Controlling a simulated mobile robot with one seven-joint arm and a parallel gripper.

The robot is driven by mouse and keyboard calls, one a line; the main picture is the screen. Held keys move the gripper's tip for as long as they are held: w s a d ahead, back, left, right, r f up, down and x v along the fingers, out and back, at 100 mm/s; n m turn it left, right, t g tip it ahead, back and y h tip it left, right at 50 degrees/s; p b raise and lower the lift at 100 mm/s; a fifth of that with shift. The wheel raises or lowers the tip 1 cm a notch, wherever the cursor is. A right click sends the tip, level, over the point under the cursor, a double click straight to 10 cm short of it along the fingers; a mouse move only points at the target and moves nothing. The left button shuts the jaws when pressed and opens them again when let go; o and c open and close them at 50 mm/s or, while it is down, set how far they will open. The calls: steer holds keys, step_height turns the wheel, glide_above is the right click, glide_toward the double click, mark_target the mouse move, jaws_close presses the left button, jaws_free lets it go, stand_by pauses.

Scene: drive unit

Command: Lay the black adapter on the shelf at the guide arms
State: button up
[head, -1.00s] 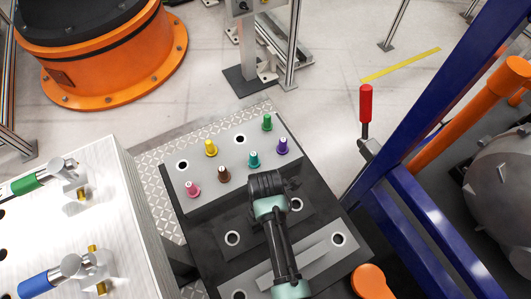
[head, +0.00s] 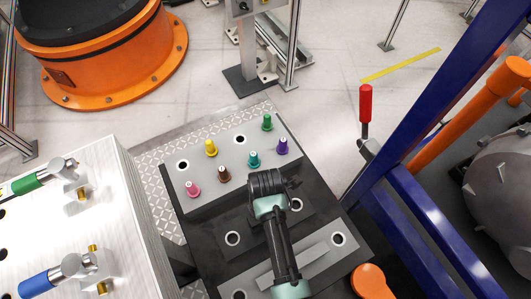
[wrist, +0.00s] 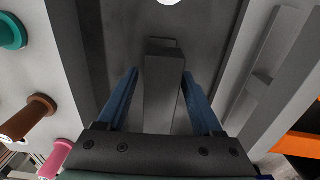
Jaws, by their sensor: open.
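In the wrist view, a dark block, which looks like the black adapter (wrist: 163,92), stands between the two blue fingers of my gripper (wrist: 160,76). The fingers are open, one on each side, with a narrow gap visible beside the block. The block is over a dark grey surface with a white hole at the top edge. In the head view, my gripper (head: 267,184) is over the middle of the dark fixture plate (head: 195,232); its fingertips and the adapter are hidden there. I cannot make out the shelf or the guide arms for certain.
Several coloured pegs, including a yellow one (head: 211,148) and a purple one (head: 282,146), stand on a grey panel behind my gripper. A raised grey bar (head: 318,253) lies to the right. A metal box (head: 75,220) stands left, a blue frame (head: 425,225) right.

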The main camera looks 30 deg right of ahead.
step_height(320, 180, up, 12)
steer(key=shift+f, duration=0.25)
steer(key=w+r+m+t+h, duration=0.2)
steer(key=w+r+m+t, duration=0.3)
steer(key=w+r, duration=0.7)
steer(key=w+a+r+m+t, duration=0.1)
steer(key=w+r+t, duration=0.2)
steer(key=r, duration=0.5)
steer(key=w+a+r+m+t, duration=0.2)
steer(key=r+t, duration=0.2)
steer(key=r, duration=0.4)
steer(key=w+a+r+m+t, duration=0.1)
steer(key=w+r+t, duration=0.2)
steer(key=r, duration=0.5)
steer(key=s+a+r+m+t, duration=0.2)
steer(key=s+r+m+t, duration=0.1)
steer(key=r, duration=0.7)
steer(key=s+a+r+m+t+y, duration=0.1)
steer(key=s+r+t, duration=0.4)
steer(key=r, duration=0.5)
steer(key=s+a+r+m+t+y, duration=0.1)
steer(key=s+a+r+m+t, duration=0.3)
steer(key=s+r, duration=0.3)
step_height(320, 180, up, 3)
steer(key=shift+s+m, duration=0.15)
steer(key=shift+m, duration=0.55)
steer(key=shift+o, duration=0.3)
